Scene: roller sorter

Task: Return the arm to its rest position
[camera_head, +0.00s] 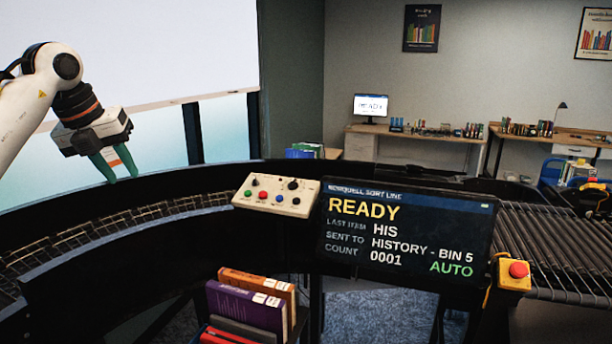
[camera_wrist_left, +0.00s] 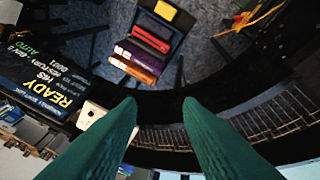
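My left arm comes in from the left in the head view. Its gripper (camera_head: 122,177) hangs raised above the curved roller track, with its green fingers pointing down. In the left wrist view the two green fingers (camera_wrist_left: 162,103) stand apart with nothing between them, so it is open and empty. My right gripper is in neither view.
A control box (camera_head: 276,196) and a screen (camera_head: 403,232) reading READY stand by the curved track (camera_head: 120,232). Books (camera_head: 247,306) stand upright below. A red stop button (camera_head: 518,270) sits by the right rollers (camera_head: 560,250). Desks (camera_head: 420,140) line the back wall.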

